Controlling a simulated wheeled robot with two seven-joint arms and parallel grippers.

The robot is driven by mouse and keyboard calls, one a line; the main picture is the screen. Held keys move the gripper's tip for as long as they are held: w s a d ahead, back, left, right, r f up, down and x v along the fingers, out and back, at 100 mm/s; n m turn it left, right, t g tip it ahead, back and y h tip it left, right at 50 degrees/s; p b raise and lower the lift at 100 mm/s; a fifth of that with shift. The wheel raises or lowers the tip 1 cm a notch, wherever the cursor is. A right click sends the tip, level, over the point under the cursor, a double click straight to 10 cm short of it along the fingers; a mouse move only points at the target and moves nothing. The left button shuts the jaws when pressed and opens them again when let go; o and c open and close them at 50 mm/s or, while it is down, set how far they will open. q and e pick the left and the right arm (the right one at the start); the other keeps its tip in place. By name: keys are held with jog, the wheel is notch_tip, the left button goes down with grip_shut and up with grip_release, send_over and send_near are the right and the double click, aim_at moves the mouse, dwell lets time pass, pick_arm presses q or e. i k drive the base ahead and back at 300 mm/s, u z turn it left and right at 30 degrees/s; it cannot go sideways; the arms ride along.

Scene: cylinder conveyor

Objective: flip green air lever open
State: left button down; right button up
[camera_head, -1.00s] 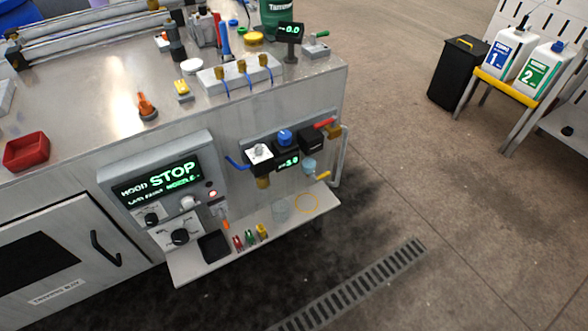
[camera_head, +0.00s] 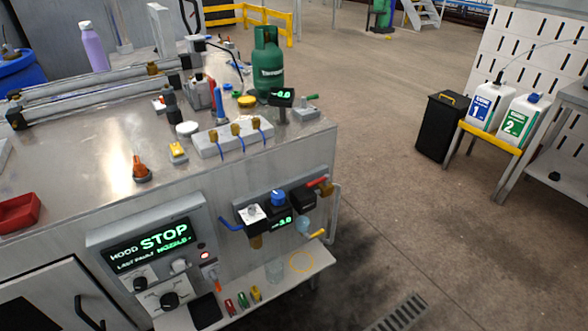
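A small valve with a green lever (camera_head: 309,98) sits on the tabletop near its far right corner. The lever is small here and points to the right; I cannot tell whether the valve is open or shut. A small black display (camera_head: 281,97) with green digits stands on a post just left of it. Neither of my grippers is in view.
A green gas cylinder (camera_head: 268,66) stands behind the display. The bench front carries a control panel (camera_head: 150,250) reading STOP, and a red lever (camera_head: 317,182) on the regulator assembly. The grey metal tabletop (camera_head: 85,150) holds several small parts.

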aim_at(315, 97)
jog(key=z, duration=0.3)
jog(key=i, duration=1.15)
jog(key=u, duration=0.65)
